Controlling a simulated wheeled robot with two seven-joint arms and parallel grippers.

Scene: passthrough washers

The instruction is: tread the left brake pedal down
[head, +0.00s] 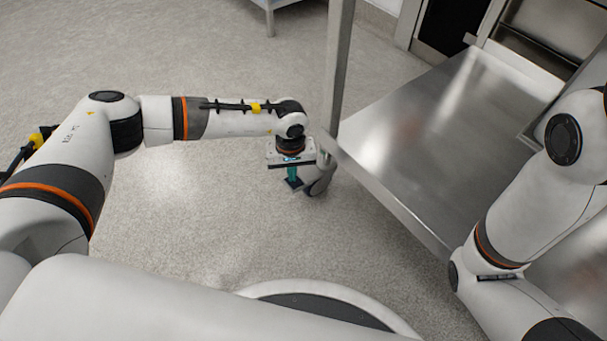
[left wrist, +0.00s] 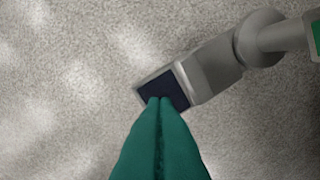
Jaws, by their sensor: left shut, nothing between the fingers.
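The left brake pedal shows in the left wrist view as a dark, square pad (left wrist: 170,86) at the end of a grey caster lever (left wrist: 213,68). In the head view the dark pad (head: 294,184) is small, beside the caster (head: 320,181) at the foot of a metal leg. My left gripper (head: 292,175) points down, its green fingers shut and empty. In the left wrist view the fingertips (left wrist: 160,101) overlap the near part of the pad. I cannot tell whether they touch it or whether the pedal is up or down. My right gripper is out of view.
A steel table (head: 430,135) stands to the right; its upright post (head: 337,70) rises close beside my left wrist. My right arm is over the table's right side. The speckled floor (head: 200,215) left of the caster is clear.

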